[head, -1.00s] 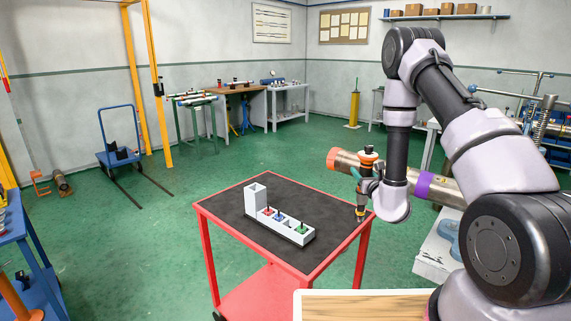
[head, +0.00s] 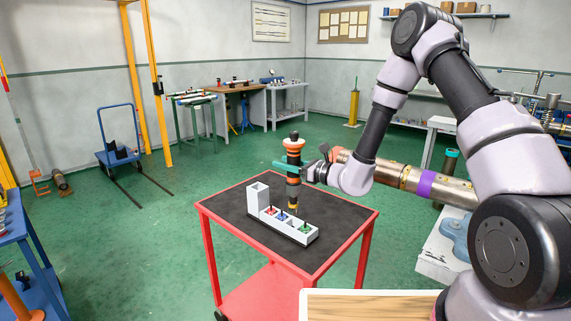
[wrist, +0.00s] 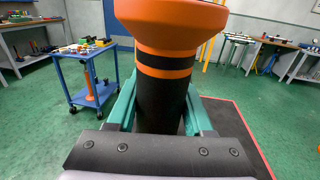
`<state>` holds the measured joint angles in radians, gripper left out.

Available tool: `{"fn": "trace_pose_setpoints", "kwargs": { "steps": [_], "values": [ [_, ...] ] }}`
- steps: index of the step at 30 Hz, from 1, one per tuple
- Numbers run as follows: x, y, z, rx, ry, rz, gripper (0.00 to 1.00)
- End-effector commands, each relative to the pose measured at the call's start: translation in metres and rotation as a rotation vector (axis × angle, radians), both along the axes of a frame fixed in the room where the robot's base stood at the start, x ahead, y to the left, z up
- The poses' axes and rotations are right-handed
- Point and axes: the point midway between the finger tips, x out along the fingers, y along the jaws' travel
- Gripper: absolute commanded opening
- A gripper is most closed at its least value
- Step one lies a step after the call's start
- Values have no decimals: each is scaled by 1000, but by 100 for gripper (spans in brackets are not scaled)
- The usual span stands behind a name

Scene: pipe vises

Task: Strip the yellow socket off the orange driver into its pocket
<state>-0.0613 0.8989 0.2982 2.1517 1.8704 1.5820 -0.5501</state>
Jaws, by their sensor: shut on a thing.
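The orange driver (head: 294,148), with a black grip and orange bands, stands about upright in my gripper (head: 292,167). In the wrist view the teal fingers of my gripper (wrist: 161,108) close on the black grip of the driver (wrist: 160,90) from both sides. The yellow socket (head: 292,206) shows as a small yellowish band at the driver's lower end, above the rack. The pale grey rack (head: 275,232) has a tall hollow block at its left and a row of pockets. Red, blue and green pieces sit in the row. The pocket under the socket is partly hidden.
The rack stands on the black top of a red cart (head: 340,206), with free room around it. A large pipe with a purple band (head: 425,184) lies behind my arm at right. A wooden-topped surface (head: 370,305) is at the near edge.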

Motion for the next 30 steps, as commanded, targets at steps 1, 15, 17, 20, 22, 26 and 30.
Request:
{"fn": "trace_pose_setpoints", "kwargs": {
  "steps": [1,15,17,20,22,26,30],
  "values": [
    [0,1,2,2,-2,2,0],
    [0,0,-4,1,0,1,0],
    [0,0,-8,1,0,1,0],
    [0,0,-15,1,-2,1,0],
    [0,0,-20,2,-1,0,0],
    [0,0,-26,2,-1,0,0],
    [0,0,-28,1,-2,0,0]
  ]
}}
